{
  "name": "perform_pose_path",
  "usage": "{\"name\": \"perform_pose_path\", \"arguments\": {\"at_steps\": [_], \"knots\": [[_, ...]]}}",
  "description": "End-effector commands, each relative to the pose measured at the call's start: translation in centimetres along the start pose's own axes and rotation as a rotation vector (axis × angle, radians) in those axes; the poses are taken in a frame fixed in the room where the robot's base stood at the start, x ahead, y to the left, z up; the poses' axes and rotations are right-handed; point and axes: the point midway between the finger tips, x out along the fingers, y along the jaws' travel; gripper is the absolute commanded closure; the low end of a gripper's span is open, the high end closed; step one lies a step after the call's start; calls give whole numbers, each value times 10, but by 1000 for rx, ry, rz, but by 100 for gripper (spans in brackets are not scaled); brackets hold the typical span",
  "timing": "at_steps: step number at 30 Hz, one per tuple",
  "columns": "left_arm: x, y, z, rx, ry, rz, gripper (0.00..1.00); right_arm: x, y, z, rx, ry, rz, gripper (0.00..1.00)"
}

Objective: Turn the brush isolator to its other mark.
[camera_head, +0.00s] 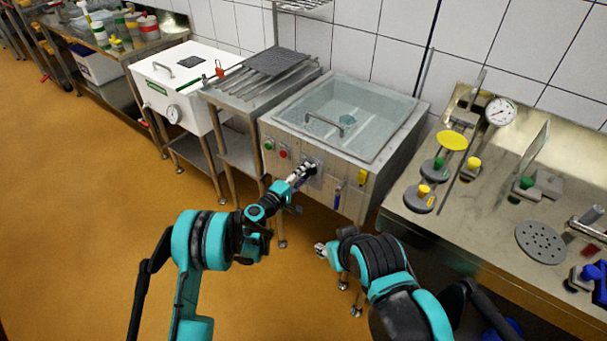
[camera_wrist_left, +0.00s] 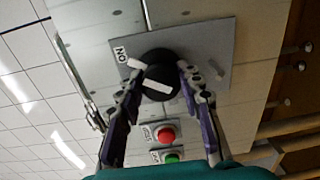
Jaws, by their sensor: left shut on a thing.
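The brush isolator is a round black knob (camera_wrist_left: 160,62) with a white bar, on a grey plate (camera_wrist_left: 222,42) on the machine's front. A white label (camera_wrist_left: 122,54) with black letters is on the plate at the left in the left wrist view. Another label at the right is partly covered by a finger. My left gripper (camera_head: 304,172) is at the plate, its fingers shut on the knob from both sides; it also shows in the left wrist view (camera_wrist_left: 162,70). In the head view the gripper hides the knob. My right gripper (camera_head: 322,250) is low, away from the panel; its fingers are unclear.
A red button (camera_head: 283,154) and a green button (camera_head: 269,145) sit beside the isolator. The steel machine (camera_head: 385,165) has a clear lid (camera_head: 350,110) with a handle. A bench (camera_head: 470,235) with weights and a gauge (camera_head: 500,112) stands at the right.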

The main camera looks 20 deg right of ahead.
Motion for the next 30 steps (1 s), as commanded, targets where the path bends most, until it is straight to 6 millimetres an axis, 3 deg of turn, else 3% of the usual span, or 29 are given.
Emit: {"name": "perform_pose_path", "arguments": {"at_steps": [12, 29, 30], "knots": [[2, 2, 0, 183, 10, 0, 93, 0, 0, 0, 0, 0, 0, 60], [2, 2, 0, 209, 12, 0, 93, 0, 0, 0, 0, 0, 0, 60], [2, 2, 0, 209, 11, 0, 54, 0, 0, 0, 0, 0, 0, 60]]}}
